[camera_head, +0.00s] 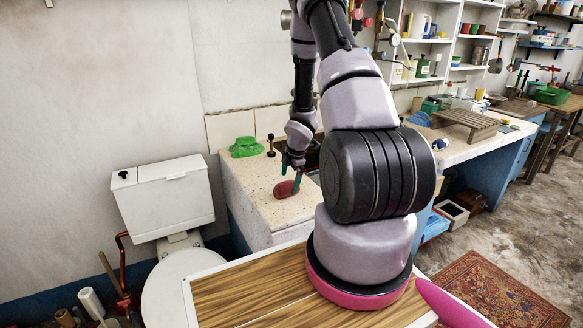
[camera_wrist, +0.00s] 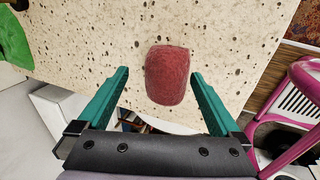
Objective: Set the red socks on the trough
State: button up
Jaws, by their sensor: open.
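The red socks (camera_head: 284,188), a rounded dark red bundle, appear to rest on the pale speckled stone top of the trough (camera_head: 262,190), near its front edge. In the wrist view the socks (camera_wrist: 167,75) lie between the two green fingers of my gripper (camera_wrist: 160,73), with a gap on each side. My gripper (camera_head: 291,180) is open and points down at the socks in the head view. The speckled stone (camera_wrist: 100,35) fills the upper part of the wrist view. My arm hides part of the trough's right side in the head view.
A crumpled green thing (camera_head: 246,147) sits at the trough's back left, near a small dark-topped fitting (camera_head: 270,142). A white toilet (camera_head: 165,200) stands to the left. A wooden rack (camera_head: 465,123) is on the counter to the right. Stone left of the socks is clear.

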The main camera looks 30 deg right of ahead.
jog(key=s+a+r+m+h, duration=0.1)
jog(key=s+r+m, duration=0.25)
jog(key=r, duration=0.75)
jog(key=s+a+r+m+t+h, duration=0.1)
jog(key=s+r+m, duration=0.25)
jog(key=r, duration=0.75)
jog(key=s+a+r+m+h, duration=0.1)
jog(key=s+a+r+m, duration=0.3)
jog(key=r, duration=0.7)
jog(key=s+a+r+m+t+y, duration=0.1)
jog(key=s+a+r+m+y, duration=0.1)
jog(key=s+a+r+m, duration=0.3)
jog(key=s+a+r+m+t+y, duration=0.1)
jog(key=s+a+r+m, duration=0.4)
jog(key=s, duration=0.5)
notch_tip(320, 180, up, 2)
jog(key=shift+s+r+m+t+y, duration=0.1)
jog(key=shift+s+m+t+y, duration=0.25)
jog(key=shift+m+y, duration=0.5)
jog(key=shift+d, duration=0.1)
